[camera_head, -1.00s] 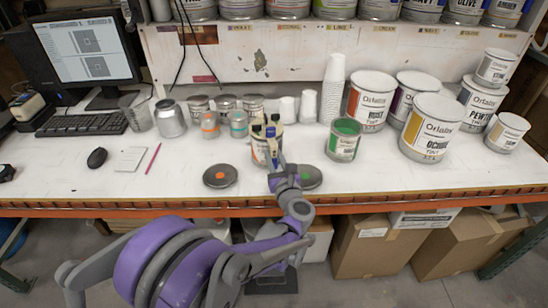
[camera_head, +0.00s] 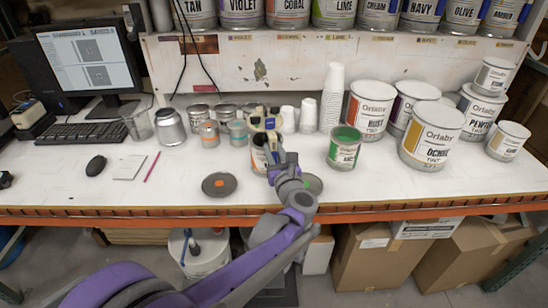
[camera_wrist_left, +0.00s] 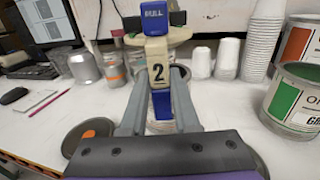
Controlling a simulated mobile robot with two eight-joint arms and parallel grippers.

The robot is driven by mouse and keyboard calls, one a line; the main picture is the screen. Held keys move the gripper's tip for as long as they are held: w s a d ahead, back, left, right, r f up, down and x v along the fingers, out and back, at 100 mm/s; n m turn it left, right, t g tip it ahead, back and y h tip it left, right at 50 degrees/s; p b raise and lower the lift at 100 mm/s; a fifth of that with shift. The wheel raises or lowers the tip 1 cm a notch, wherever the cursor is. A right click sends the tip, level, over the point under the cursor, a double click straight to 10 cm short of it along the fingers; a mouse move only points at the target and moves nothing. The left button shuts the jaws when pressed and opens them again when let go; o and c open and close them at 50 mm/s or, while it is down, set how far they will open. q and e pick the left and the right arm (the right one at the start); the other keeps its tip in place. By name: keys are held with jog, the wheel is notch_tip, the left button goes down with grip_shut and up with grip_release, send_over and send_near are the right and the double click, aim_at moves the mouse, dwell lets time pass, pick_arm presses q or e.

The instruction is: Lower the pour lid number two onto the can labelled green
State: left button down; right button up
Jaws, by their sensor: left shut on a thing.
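Pour lid number two (camera_head: 262,122), beige with blue parts and a black 2, is held in my left gripper (camera_head: 274,163). In the left wrist view the lid (camera_wrist_left: 157,72) stands upright between the two grey fingers, which are shut on it. It appears above an open can (camera_head: 259,153) that it partly hides; I cannot tell the gap. The can labelled green (camera_head: 344,150), open with green paint inside, stands to the right of the lid, apart from it. It also shows at the right of the left wrist view (camera_wrist_left: 297,102). My right gripper is not in view.
Flat lids with an orange dot (camera_head: 219,185) and a green dot (camera_head: 314,183) lie near the front edge. Stacked white cups (camera_head: 333,98) stand behind the green can. Large tint cans (camera_head: 431,137) crowd the right. Small cans and jars (camera_head: 209,133) stand left of the lid.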

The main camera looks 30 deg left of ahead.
aim_at(271, 125)
pick_arm(q)
jog(key=shift+w+r, duration=0.1)
jog(key=shift+r, duration=0.35)
jog(key=shift+r+p, duration=1.8)
jog(key=shift+r, duration=0.9)
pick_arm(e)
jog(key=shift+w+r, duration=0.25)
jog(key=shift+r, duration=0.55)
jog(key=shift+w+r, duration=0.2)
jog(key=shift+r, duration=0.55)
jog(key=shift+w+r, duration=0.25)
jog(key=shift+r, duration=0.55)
